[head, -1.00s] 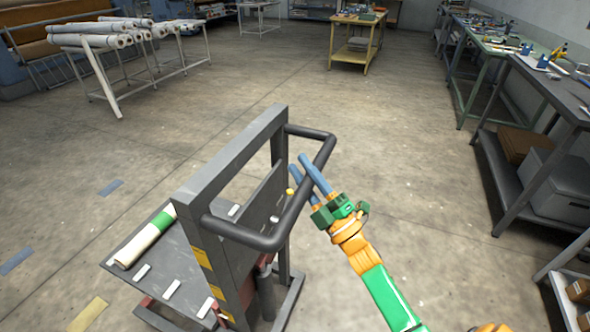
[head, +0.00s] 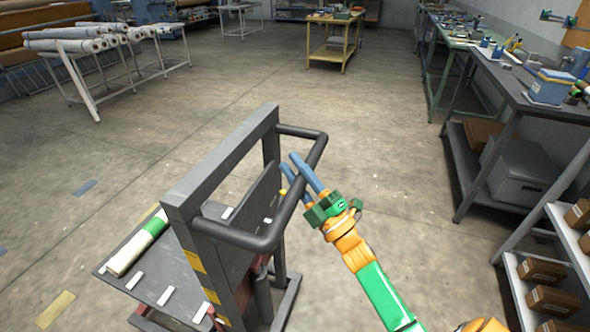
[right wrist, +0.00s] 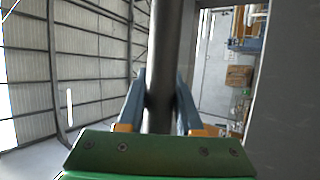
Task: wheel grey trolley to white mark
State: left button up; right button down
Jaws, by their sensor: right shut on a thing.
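The grey trolley (head: 182,197) stands right in front of me in the head view, with an upright frame, a flat deck and a dark bar handle (head: 262,241). My right gripper (head: 303,180) is shut on the right part of this handle. In the right wrist view its two blue fingers (right wrist: 161,98) sit on either side of the dark bar (right wrist: 163,60). A pale roll with a green band (head: 139,243) lies on the deck with several small white blocks. I make out no white mark on the floor. My left gripper is out of view.
Blue floor strips (head: 84,187) and a yellow one (head: 55,309) lie at left. A rack of rolls (head: 80,62) stands back left, a yellow table (head: 331,54) at the back. Workbenches (head: 535,95) and a shelf with boxes (head: 560,262) line the right. The middle floor is clear.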

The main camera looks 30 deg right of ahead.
jog(key=shift+s+d+r, duration=0.15)
jog(key=shift+r, duration=0.3)
jog(key=c, duration=0.6)
grip_release()
jog(key=shift+f, duration=0.1)
jog(key=shift+s+f, duration=0.1)
jog(key=shift+f, duration=0.15)
jog(key=b+v, duration=0.2)
jog(key=v, duration=0.5)
jog(key=shift+r+b, duration=0.15)
jog(key=shift+b, duration=0.2)
jog(key=shift+d, duration=0.1)
